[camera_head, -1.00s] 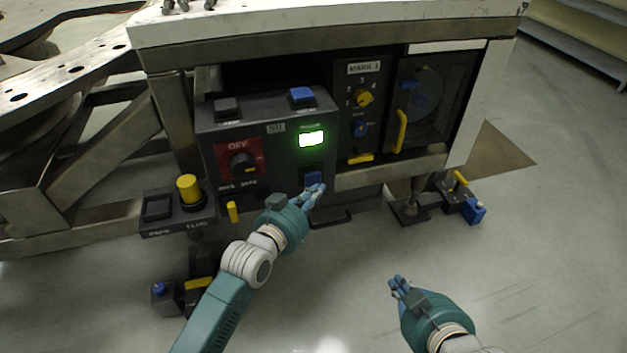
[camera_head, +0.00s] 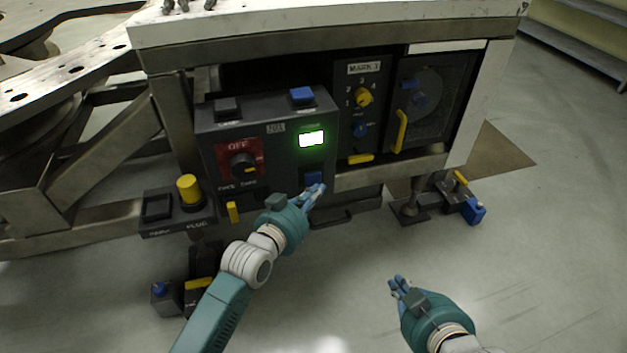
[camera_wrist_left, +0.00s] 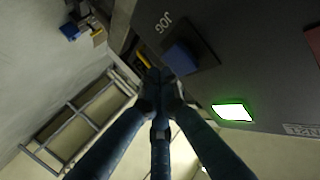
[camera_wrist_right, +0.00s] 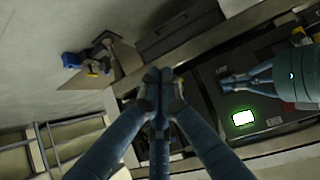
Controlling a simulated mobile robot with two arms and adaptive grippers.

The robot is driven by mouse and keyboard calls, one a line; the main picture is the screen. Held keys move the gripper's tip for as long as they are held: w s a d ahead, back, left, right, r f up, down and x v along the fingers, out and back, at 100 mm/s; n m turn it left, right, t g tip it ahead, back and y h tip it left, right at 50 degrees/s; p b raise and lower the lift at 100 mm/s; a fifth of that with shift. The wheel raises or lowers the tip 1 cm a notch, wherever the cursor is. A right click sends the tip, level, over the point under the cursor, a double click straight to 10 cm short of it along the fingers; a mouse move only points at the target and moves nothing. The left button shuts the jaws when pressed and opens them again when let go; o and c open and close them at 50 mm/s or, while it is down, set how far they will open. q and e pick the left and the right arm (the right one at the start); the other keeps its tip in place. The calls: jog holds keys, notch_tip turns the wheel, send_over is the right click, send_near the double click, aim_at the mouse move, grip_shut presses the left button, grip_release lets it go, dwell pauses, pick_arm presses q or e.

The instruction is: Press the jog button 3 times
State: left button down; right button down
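The jog button is a blue block (camera_wrist_left: 181,58) beside the letters JOG on the dark control box; in the head view it (camera_head: 313,178) sits low on the box's front, below the lit green display (camera_head: 311,138). My left gripper (camera_head: 318,190) has its fingers drawn together at the button's lower edge. In the left wrist view its fingertips (camera_wrist_left: 158,76) are close beside the button; I cannot tell whether they touch it. My right gripper (camera_head: 397,284) is shut and empty, over the floor at lower right; its fingertips (camera_wrist_right: 158,78) meet in the right wrist view.
The box also has a red dial plate (camera_head: 238,158) and another blue button (camera_head: 302,95) on top. A yellow knob (camera_head: 189,188) stands at left. The panel (camera_head: 361,125) with a yellow dial and a yellow-handled door are to the right.

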pick_arm(q)
jog(key=shift+w, duration=0.1)
pick_arm(e)
jog(key=shift+s, duration=0.1)
pick_arm(q)
jog(key=shift+w+a, duration=0.15)
jog(key=shift+w, duration=0.15)
pick_arm(e)
jog(key=shift+s+d+f+g, duration=0.3)
jog(key=shift+s+f+g, duration=0.2)
jog(key=shift+s+f, duration=0.2)
